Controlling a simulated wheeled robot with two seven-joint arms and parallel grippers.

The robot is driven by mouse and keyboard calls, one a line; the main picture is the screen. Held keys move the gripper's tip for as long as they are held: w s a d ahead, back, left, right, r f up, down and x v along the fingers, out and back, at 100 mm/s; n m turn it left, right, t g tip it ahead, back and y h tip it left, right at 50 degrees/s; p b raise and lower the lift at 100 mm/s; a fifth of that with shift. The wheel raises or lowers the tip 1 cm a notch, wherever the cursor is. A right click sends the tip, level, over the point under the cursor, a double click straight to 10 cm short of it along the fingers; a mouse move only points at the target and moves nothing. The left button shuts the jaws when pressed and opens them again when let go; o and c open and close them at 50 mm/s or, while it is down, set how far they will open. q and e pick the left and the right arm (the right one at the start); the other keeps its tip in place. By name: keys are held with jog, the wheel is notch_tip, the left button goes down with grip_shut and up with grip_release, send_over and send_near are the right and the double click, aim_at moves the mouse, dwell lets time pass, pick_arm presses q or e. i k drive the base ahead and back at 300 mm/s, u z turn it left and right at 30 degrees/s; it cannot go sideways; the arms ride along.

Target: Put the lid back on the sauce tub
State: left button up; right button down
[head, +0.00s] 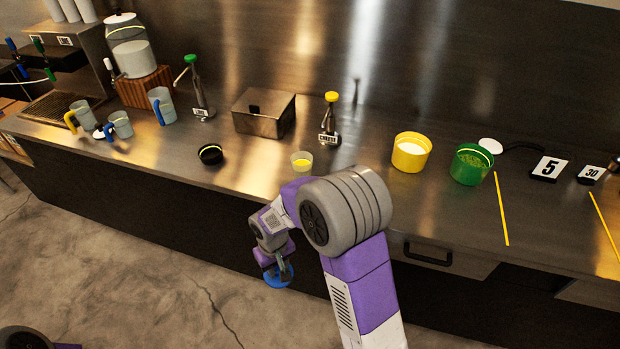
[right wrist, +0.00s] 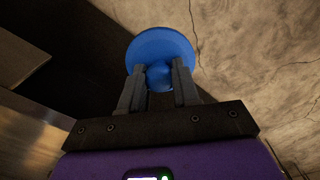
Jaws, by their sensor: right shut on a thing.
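My right gripper (head: 275,268) hangs low in front of the counter, over the floor. It is shut on a blue round lid (head: 279,276). In the right wrist view the two fingers (right wrist: 159,82) pinch the knob of the blue lid (right wrist: 160,45), with its disc beyond the fingertips. A small pale open tub with yellow contents (head: 302,161) stands on the counter near the front edge, above and to the right of the gripper. A larger yellow tub (head: 411,152) and a green tub (head: 472,164) also stand open to the right. I cannot tell which is the sauce tub. My left gripper is not in view.
The steel counter (head: 245,178) has its front edge between gripper and tubs. A black round container (head: 210,154), a steel box (head: 263,111) and a yellow-topped pump bottle (head: 330,118) stand near the small tub. Mugs are at left. Number signs (head: 549,168) are at right.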

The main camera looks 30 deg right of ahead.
aim_at(301, 161)
jog(key=z, duration=0.7)
